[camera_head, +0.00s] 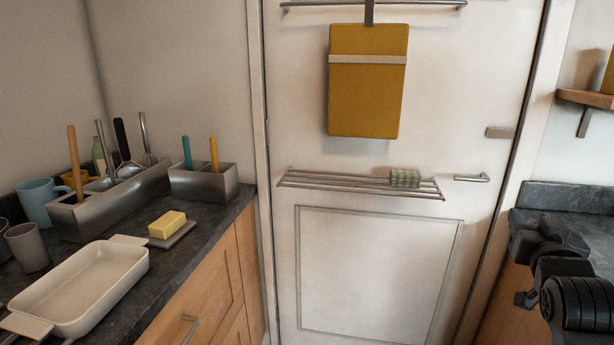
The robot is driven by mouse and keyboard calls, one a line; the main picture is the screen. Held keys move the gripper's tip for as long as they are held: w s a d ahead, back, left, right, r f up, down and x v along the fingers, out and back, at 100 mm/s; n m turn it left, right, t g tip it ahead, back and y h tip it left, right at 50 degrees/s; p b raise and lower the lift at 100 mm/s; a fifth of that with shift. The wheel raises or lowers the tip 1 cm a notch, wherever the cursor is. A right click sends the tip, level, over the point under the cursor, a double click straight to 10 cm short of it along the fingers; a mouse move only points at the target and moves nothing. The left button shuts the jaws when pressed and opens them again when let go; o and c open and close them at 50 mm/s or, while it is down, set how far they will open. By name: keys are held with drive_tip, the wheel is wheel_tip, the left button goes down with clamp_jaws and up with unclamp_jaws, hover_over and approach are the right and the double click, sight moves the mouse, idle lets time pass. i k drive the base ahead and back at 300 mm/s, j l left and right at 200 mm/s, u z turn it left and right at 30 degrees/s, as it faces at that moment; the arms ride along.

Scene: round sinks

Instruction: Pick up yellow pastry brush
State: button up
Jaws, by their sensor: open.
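The yellow pastry brush (214,155) stands handle up in the small grey metal holder (203,184) on the left counter. Only its yellow handle shows; its lower end is hidden inside the holder. A teal-handled utensil (187,153) stands to its left in the same holder. Black parts of my arm (560,270) show at the lower right, far across from the brush. I cannot make out my gripper's fingers there.
A longer metal holder (112,200) with several utensils stands left of the small one. A yellow block on a grey dish (178,235) and a white baking dish (82,285) lie in front. A door rack (362,183) juts out at centre.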

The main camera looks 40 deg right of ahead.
sight(215, 159)
drive_tip(key=i+u, duration=0.15)
drive_tip(key=u, duration=0.2)
drive_tip(key=i+j+u, duration=0.1)
drive_tip(key=u, duration=0.3)
drive_tip(key=i+u, duration=0.2)
drive_tip(key=u, duration=0.15)
drive_tip(key=i+l, duration=0.75)
drive_tip(key=i, duration=0.15)
drive_tip(key=l, duration=0.85)
